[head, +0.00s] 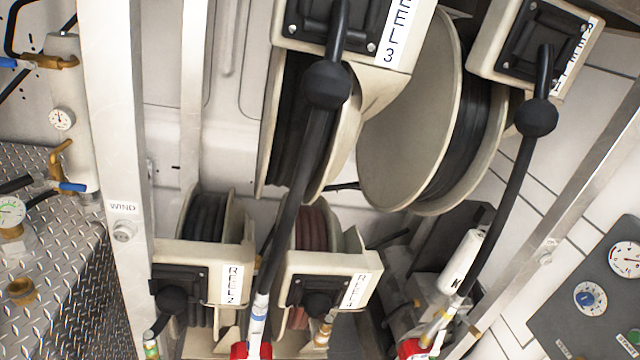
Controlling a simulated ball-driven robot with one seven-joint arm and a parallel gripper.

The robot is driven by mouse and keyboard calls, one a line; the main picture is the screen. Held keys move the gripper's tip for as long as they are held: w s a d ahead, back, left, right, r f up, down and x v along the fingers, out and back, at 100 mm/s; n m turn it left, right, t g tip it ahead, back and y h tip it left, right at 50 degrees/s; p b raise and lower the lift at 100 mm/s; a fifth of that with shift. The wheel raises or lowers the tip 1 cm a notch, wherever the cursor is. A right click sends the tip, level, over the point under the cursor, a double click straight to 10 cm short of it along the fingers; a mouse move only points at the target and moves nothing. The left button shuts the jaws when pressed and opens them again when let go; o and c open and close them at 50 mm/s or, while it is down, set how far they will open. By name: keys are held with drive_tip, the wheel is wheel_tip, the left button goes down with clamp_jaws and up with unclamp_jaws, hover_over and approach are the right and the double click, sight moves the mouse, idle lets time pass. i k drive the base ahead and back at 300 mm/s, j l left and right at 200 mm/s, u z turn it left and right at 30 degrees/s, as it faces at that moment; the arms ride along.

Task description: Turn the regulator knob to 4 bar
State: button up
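A dark grey panel (556,318) shows at the right edge, tilted and cut off by the frame. My gripper is not in view, and nothing is seen touching the panel.
Hose reels (410,120) hang at the top centre, with black hoses (300,200) crossing downward. Lower reels (205,265) stand below. A metal post (120,150) and gauged pipework (62,118) are at left. A slanted rail (560,235) runs beside the panel.

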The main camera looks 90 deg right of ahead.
sight(584, 299)
drive_tip(key=z, duration=4.1)
